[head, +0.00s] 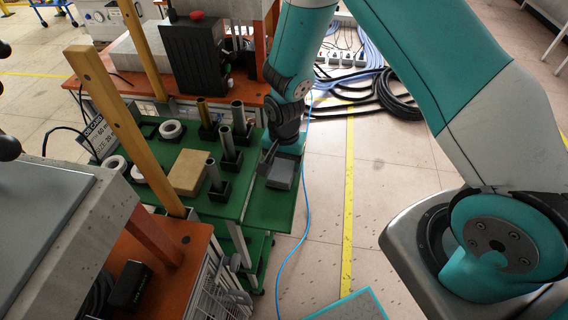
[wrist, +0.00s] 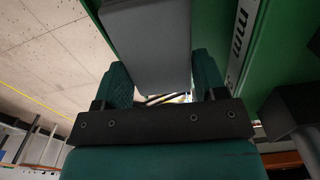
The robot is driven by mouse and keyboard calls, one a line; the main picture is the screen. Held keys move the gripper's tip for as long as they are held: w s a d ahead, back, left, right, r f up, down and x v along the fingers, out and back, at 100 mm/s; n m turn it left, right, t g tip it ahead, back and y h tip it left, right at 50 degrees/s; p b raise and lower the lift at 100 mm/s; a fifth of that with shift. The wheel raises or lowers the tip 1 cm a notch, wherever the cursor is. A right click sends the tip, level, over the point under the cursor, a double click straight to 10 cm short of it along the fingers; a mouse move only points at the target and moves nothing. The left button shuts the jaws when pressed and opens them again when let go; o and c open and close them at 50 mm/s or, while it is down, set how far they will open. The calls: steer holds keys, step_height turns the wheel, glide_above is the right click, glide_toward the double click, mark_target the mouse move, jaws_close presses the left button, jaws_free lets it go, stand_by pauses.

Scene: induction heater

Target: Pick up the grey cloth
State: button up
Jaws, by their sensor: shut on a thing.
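The grey cloth (head: 282,175) looks like a folded grey block at the right edge of the green table, beside the metal tubes. In the wrist view the cloth (wrist: 150,48) reaches up from between the two fingers of my gripper (wrist: 162,85). My gripper (head: 269,158) comes down on the cloth from above in the head view and is shut on it. The fingertips are partly hidden in the head view. I cannot tell whether the cloth still touches the table.
On the green table (head: 222,208) stand several metal tubes (head: 226,143) in black holders, a tan block (head: 188,172) and white rings (head: 171,129). A wooden post (head: 122,126) rises at the left. Black cables (head: 398,100) lie on the floor; the floor right of the table is mostly clear.

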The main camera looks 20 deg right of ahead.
mark_target(284, 162)
step_height(284, 162, up, 19)
stand_by(0.4)
steer(key=shift+o, duration=0.4)
